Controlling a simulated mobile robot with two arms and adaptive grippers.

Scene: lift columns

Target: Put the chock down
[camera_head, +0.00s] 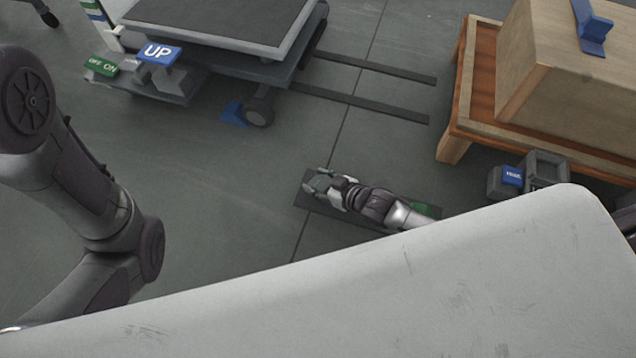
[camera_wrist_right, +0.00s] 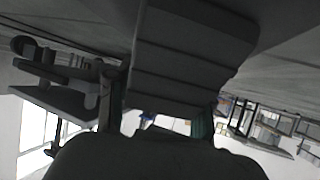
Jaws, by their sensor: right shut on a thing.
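My right gripper (camera_head: 322,184) is low over a dark mat (camera_head: 312,203) on the floor. It is shut on a grey ridged block, which I take as the chock (camera_wrist_right: 185,60); it fills the upper middle of the right wrist view. In the head view the block is small and hard to tell from the fingers. I cannot tell whether it touches the mat. My left arm comes in at the left, but its gripper is out of view. A blue chock (camera_head: 234,113) sits at the cart's wheel.
Two dark strips (camera_head: 375,67) run along the floor. Floor left of the mat is clear.

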